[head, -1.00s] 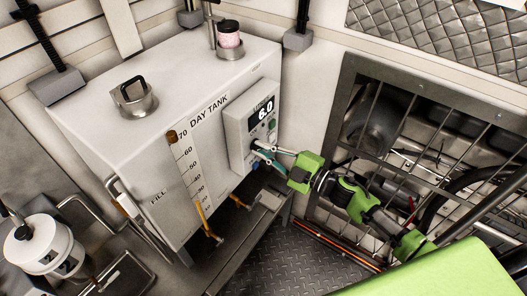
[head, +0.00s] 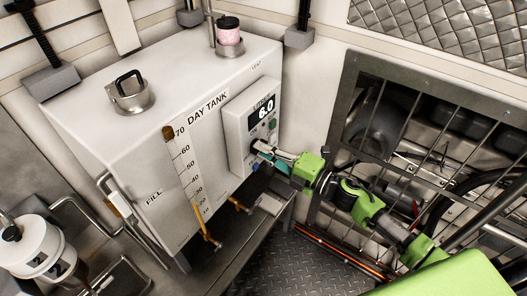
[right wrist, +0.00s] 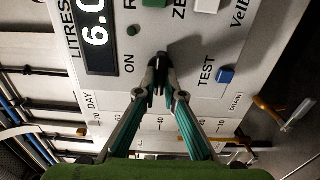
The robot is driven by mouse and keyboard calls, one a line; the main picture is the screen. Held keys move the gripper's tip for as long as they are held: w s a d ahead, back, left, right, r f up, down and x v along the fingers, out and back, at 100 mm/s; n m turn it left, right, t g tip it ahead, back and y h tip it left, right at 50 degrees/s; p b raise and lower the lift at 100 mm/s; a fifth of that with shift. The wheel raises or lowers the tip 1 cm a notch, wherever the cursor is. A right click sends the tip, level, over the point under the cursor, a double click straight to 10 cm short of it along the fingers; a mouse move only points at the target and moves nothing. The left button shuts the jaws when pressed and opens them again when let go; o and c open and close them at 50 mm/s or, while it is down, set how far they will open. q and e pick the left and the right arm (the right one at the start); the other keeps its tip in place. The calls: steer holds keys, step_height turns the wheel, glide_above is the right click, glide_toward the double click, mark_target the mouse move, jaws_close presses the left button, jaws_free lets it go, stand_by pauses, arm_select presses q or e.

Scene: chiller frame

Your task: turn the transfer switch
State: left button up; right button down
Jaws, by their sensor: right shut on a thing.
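The transfer switch (right wrist: 157,77) is a small black knob low on the face of a pale control box (head: 236,128). In the right wrist view it sits between the printed words ON and TEST. My right gripper (head: 260,147) reaches in from the right and is shut on the knob. In the right wrist view both fingertips (right wrist: 160,88) meet at the knob and cover part of it, so its exact angle is hard to tell. My left gripper is not in view.
The box is on a white day tank (head: 100,130) and its display (head: 262,110) reads 6.0. A blue button (right wrist: 226,75) is beside TEST. A yellow-handled valve (head: 238,205) is below the box. A metal grille (head: 345,120) stands at the right.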

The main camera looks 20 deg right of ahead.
steer(key=shift+f, duration=0.1)
steer(key=c, duration=2.1)
jaws_free()
steer(key=shift+c, duration=0.2)
steer(key=shift+s, duration=0.1)
steer(key=v, duration=1.2)
